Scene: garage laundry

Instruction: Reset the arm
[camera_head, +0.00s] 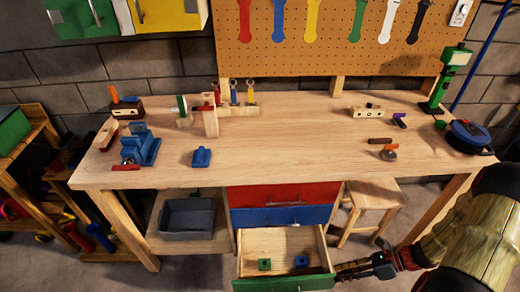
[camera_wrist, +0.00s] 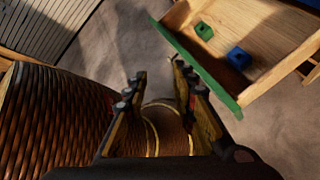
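My gripper (camera_wrist: 155,88) shows in the wrist view with its two fingers apart and nothing between them. In the head view my gripper (camera_head: 366,268) is at the lower right, close to the right side of an open drawer with a green front (camera_head: 285,284). My arm comes in from the right edge. In the wrist view the green drawer front (camera_wrist: 196,72) lies just beyond and right of the fingers. I cannot tell whether they touch it.
The drawer holds a green block (camera_head: 264,264) and a blue block (camera_head: 301,261). Red (camera_head: 283,194) and blue (camera_head: 281,216) drawers above look shut. A wooden stool (camera_head: 368,205) stands right of them. The workbench top (camera_head: 300,135) carries tools, with clear space in its middle.

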